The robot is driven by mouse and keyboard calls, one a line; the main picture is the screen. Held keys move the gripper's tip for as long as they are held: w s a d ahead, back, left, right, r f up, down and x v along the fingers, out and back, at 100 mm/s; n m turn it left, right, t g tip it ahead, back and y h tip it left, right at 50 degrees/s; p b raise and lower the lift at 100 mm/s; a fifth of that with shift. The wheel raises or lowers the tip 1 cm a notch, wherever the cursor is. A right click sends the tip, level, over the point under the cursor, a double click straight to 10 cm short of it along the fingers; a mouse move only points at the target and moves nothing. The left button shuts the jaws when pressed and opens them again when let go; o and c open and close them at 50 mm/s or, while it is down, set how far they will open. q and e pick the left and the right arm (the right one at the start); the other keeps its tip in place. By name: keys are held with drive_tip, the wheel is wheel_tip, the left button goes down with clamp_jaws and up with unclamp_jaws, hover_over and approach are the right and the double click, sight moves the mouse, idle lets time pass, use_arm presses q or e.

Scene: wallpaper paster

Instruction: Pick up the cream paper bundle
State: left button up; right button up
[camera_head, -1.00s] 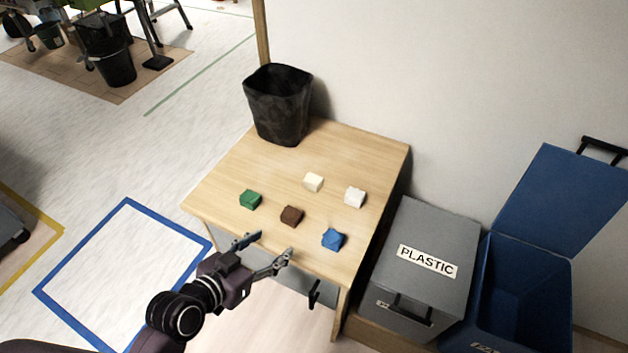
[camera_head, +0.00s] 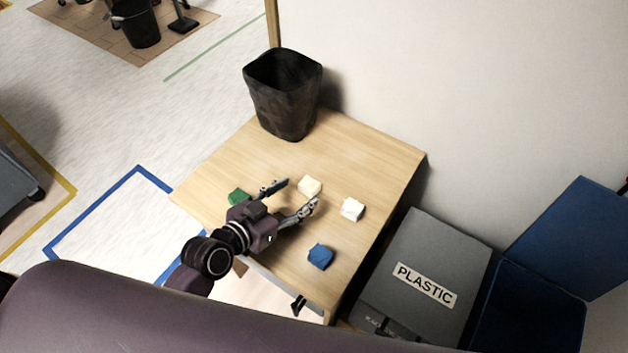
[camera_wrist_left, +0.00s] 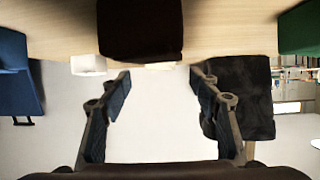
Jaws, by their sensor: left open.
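The cream paper bundle (camera_head: 309,186) lies on the wooden table, just beyond my left gripper's fingertips in the head view. My left gripper (camera_head: 299,194) is open and empty, its fingers spread toward the bundle. In the left wrist view, the open fingers (camera_wrist_left: 160,77) frame a thin strip of the cream bundle (camera_wrist_left: 161,66), mostly hidden behind the dark brown bundle (camera_wrist_left: 140,30). The brown bundle is hidden by my gripper in the head view. My right gripper is not in view.
A green bundle (camera_head: 239,196), a white bundle (camera_head: 352,209) and a blue bundle (camera_head: 320,257) lie around the gripper. A black bin (camera_head: 284,95) stands at the table's back. A grey box marked PLASTIC (camera_head: 424,280) stands right of the table (camera_head: 376,150).

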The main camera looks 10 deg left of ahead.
sight(306, 187)
use_arm(q)
drive_tip(key=shift+w+d+f, duration=0.25)
drive_tip(key=shift+w, duration=0.3)
drive_tip(key=x, duration=0.3)
drive_tip(key=shift+w+f+p, duration=0.25)
drive_tip(key=shift+p, duration=0.05)
drive_tip(key=shift+w+d+f, duration=0.15)
drive_tip(key=shift+w+d, duration=0.05)
drive_tip(key=shift+w, duration=0.05)
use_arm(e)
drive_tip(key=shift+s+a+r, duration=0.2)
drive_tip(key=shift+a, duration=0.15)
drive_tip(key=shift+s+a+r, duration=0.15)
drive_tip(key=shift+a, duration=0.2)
use_arm(q)
drive_tip(key=c, duration=1)
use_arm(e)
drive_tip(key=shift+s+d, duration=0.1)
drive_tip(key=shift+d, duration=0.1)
